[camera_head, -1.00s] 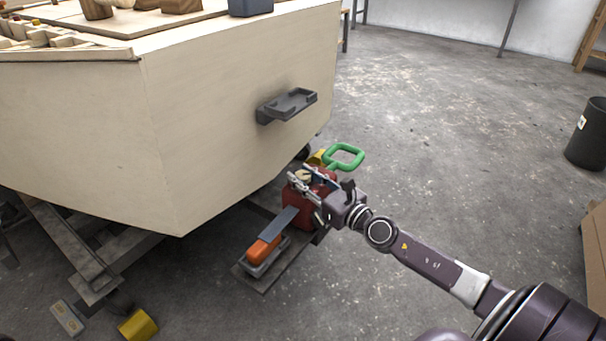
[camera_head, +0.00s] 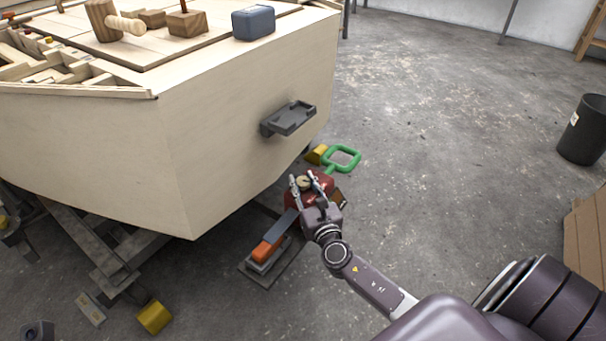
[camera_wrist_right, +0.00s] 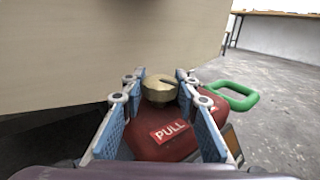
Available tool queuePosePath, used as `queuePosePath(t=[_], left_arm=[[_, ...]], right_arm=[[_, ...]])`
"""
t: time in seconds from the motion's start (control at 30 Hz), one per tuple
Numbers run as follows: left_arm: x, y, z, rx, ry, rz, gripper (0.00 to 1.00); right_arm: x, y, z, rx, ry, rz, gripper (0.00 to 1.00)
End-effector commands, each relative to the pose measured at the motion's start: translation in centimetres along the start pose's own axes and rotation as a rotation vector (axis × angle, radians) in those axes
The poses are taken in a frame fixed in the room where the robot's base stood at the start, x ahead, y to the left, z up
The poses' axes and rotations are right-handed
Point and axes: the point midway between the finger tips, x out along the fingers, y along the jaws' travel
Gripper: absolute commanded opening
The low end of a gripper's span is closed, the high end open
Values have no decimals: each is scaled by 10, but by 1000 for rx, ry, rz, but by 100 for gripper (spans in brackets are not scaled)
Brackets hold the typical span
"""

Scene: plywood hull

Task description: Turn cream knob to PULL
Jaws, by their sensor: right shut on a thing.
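The cream knob (camera_wrist_right: 159,92) sits on top of a red housing (camera_wrist_right: 150,150), low beside the hull. A white-on-red PULL label (camera_wrist_right: 170,131) is on the housing's near side in the wrist view. My right gripper (camera_head: 304,179) reaches the knob from above and from the near side. Its two blue-padded fingers stand on either side of the knob and are shut on it. The knob's top shows between the fingertips; its pointing mark is too small to read. The knob is small in the head view (camera_head: 304,183). My left gripper does not show.
A green loop handle (camera_head: 342,158) stands out behind the red housing. A lever with an orange grip (camera_head: 265,251) lies in front of it. The plywood hull (camera_head: 230,130) with a grey bracket (camera_head: 289,119) overhangs at the left.

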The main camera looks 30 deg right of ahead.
Motion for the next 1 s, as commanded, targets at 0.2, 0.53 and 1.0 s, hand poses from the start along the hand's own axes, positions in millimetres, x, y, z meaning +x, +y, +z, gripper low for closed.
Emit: queuePosePath(t=[0.2,0.53,1.0], left_arm=[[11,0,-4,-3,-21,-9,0],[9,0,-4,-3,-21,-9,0],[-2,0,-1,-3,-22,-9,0]], right_arm=[[0,4,3,6,1,-184,4],[1,4,-1,4,0,-469,4],[1,1,0,0,-1,-688,4]])
